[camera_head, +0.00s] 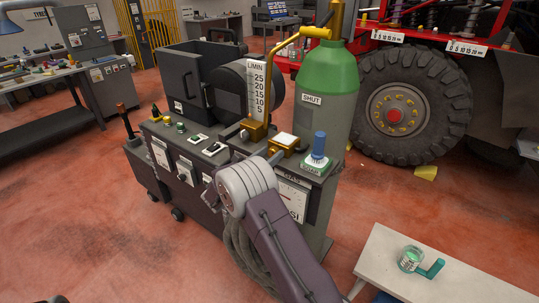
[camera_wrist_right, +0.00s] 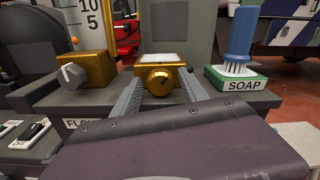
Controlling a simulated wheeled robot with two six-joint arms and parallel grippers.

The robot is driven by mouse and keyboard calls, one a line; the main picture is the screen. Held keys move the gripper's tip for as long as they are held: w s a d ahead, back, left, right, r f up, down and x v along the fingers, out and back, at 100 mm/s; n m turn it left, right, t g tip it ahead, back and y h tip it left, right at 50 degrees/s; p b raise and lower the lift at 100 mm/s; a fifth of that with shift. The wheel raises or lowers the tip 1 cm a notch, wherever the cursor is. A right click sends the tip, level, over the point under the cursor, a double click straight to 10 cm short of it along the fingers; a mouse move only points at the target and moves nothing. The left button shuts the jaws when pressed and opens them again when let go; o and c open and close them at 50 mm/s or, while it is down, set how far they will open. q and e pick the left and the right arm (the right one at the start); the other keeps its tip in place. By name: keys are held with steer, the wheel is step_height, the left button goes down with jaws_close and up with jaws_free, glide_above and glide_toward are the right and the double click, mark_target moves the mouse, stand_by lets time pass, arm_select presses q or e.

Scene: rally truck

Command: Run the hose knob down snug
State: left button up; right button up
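The gold round knob (camera_wrist_right: 160,79) sits on the front of a brass fitting with a pale top, in the middle of the right wrist view. The same brass fitting (camera_head: 287,143) shows in the head view on the cart, below the green cylinder. My right gripper (camera_wrist_right: 163,86) has one grey finger on each side of the knob, with the tips close to its edges. I cannot tell whether they touch it. A coiled hose (camera_head: 243,253) hangs on the cart's front. My left gripper is not in view.
Left of the knob is a brass block with a grey flow knob (camera_wrist_right: 72,73). Right of it a blue brush (camera_wrist_right: 238,42) stands on a green SOAP block (camera_wrist_right: 237,82).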

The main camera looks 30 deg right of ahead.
jaws_close()
steer(key=shift+f+m+b, duration=0.2)
steer(key=shift+m+b, duration=0.2)
steer(key=shift+b, duration=0.3)
steer(key=m+b, duration=0.4)
steer(key=b, duration=0.1)
steer(key=shift+d+f+b, duration=0.1)
steer(key=shift+f+b, duration=0.05)
steer(key=shift+b, duration=0.2)
steer(key=shift+s+r+m+b, duration=0.1)
steer(key=shift+r+m+b, duration=0.1)
steer(key=shift+m+b, duration=1.05)
steer(key=shift+o, duration=1.9)
jaws_free()
steer(key=shift+r, duration=0.1)
steer(key=b+v, duration=0.1)
steer(key=v, duration=0.8)
